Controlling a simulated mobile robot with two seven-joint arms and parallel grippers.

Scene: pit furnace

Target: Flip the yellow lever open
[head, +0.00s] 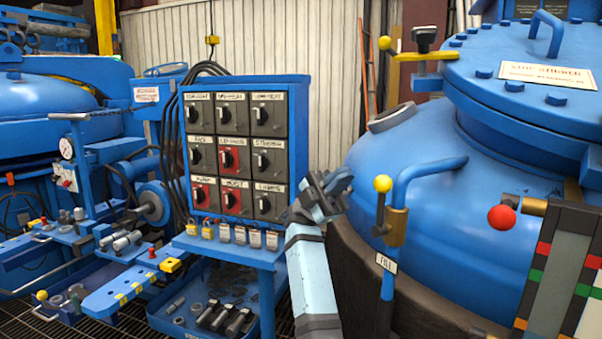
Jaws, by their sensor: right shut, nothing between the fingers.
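A valve lever with a yellow ball knob (383,184) stands upright beside a brass valve body on a blue pipe, in the head view. The pipe carries a white label that seems to read FILL (386,263). A second yellow part, a flat yellow bar (416,56) with a yellow ball at its left end, sits higher up at the lid's edge. I cannot tell for sure which one the task means. My right gripper (336,188) is shut and empty, left of the upright lever and apart from it. My left gripper is not in view.
The big blue furnace vessel (410,150) fills the right side. A red ball knob (501,217) sticks out at its front. A switch panel (235,83) stands left of my gripper, above padlocks and a blue parts tray (165,325). A blue workbench (120,292) is farther left.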

